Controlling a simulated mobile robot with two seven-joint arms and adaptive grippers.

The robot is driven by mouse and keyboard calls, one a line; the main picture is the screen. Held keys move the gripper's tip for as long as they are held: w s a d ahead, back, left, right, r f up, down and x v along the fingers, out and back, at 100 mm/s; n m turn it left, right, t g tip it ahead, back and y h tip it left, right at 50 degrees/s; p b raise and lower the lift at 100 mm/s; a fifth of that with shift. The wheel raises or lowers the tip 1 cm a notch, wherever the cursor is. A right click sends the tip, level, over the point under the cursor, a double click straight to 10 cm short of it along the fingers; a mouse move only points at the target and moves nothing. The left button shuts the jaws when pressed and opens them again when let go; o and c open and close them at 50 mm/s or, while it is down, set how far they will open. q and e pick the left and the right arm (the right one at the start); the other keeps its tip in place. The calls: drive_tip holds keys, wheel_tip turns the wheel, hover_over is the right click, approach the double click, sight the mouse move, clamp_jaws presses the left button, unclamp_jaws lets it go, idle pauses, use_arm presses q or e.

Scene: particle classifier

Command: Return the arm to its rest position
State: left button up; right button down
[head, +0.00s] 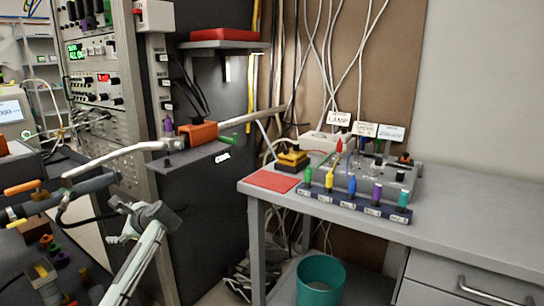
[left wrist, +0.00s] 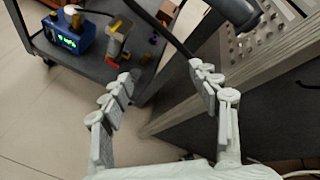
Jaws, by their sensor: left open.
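My left gripper (head: 142,217) shows in the lower left of the head view, in front of the dark equipment rack. Its pale arm link comes up from the bottom edge. In the left wrist view its two grey jointed fingers (left wrist: 163,75) stand wide apart with nothing between them. It is open and empty, above the floor beside a dark cart (left wrist: 75,62). My right gripper is not in view.
The rack (head: 205,200) carries a shelf with an orange block (head: 198,134) and a metal pipe. A grey table (head: 455,220) at right holds a panel with coloured plugs (head: 357,200) and a red mat (head: 271,181). A teal bin (head: 320,282) stands below.

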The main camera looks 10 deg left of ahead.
use_arm(q)
drive_tip(key=w+d+f+n+t+h, duration=0.4)
drive_tip(key=w+d+n+t+h, duration=0.3)
drive_tip(key=w+d+n, duration=0.55)
drive_tip(key=s+d+f+g+h, duration=0.15)
drive_tip(key=s+d+f, duration=0.25)
drive_tip(key=s+f, duration=0.75)
drive_tip(key=s+d+f+g+h, duration=0.1)
drive_tip(key=s+d+f+g, duration=0.25)
drive_tip(key=s+f, duration=0.75)
drive_tip(key=s+d+f+g, duration=0.1)
drive_tip(key=s+f, duration=0.3)
drive_tip(key=s, duration=0.4)
drive_tip(key=s+d+f+g+h, duration=0.1)
drive_tip(key=s+d+f, duration=0.2)
drive_tip(key=s, duration=0.6)
drive_tip(key=s+d+f+g, duration=0.1)
drive_tip(key=s+d+f, duration=0.1)
drive_tip(key=s+f, duration=0.5)
drive_tip(key=shift+s+d+m+g, duration=0.3)
drive_tip(key=shift+s+m, duration=0.05)
drive_tip(key=shift+s, duration=0.65)
drive_tip(key=shift+h, duration=0.25)
